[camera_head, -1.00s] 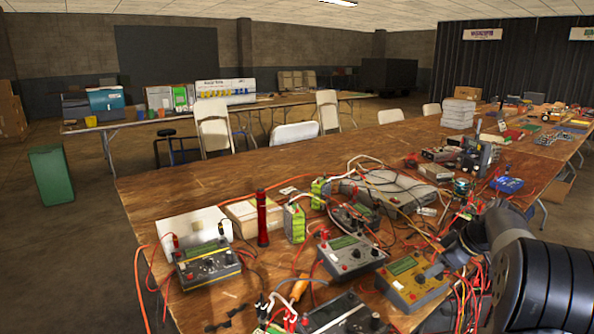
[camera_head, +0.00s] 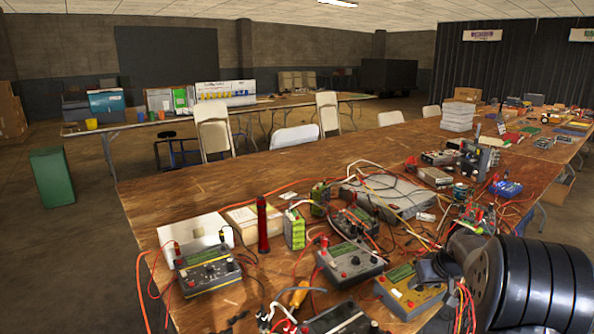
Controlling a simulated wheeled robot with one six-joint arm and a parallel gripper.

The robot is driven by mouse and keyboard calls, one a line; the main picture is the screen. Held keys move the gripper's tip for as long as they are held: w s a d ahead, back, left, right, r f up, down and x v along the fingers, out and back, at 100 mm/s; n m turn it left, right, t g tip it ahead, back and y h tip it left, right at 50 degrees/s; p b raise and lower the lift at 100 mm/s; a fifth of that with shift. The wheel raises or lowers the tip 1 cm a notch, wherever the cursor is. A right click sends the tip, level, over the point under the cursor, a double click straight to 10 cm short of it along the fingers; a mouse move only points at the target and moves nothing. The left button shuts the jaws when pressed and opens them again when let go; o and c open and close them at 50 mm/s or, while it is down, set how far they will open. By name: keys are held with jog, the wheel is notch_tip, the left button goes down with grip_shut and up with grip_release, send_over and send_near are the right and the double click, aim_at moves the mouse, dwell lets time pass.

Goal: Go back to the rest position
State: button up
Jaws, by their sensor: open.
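My arm enters at the lower right of the head view. My gripper (camera_head: 430,272) is a small dark shape at its left end, over the right side of the near wooden table (camera_head: 165,190). It looks open, and I see nothing held in it. Its fingers are partly lost against the clutter behind. A yellow charger (camera_head: 402,290) lies just below and left of it, partly covered by the arm. I cannot tell whether they touch.
More chargers, a grey one (camera_head: 350,262) and a darker one (camera_head: 208,270), stand left with tangled wires. A red flashlight (camera_head: 263,225) stands upright. A white box stack (camera_head: 458,117) is at the back.

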jog(key=shift+a+r+m+h+p, duration=0.15)
jog(key=shift+m+h+p, duration=0.35)
jog(key=shift+m+p, duration=1.2)
jog(key=shift+a+r+m+h+p, duration=0.15)
jog(key=shift+m+h+p, duration=0.35)
jog(key=shift+m+p, duration=1.2)
jog(key=shift+w+a+f+m+g+h+p, duration=0.1)
jog(key=shift+m+g+h+p, duration=0.25)
jog(key=shift+m+p, duration=0.7)
jog(key=shift+w+f+m+g+h+p, duration=0.1)
jog(key=shift+m+g+h+p, duration=0.25)
jog(key=shift+m+p, duration=0.7)
jog(key=shift+s+a+r, duration=0.1)
jog(key=shift+s+r, duration=0.1)
jog(key=shift+r, duration=0.25)
jog(key=shift+r, duration=0.15)
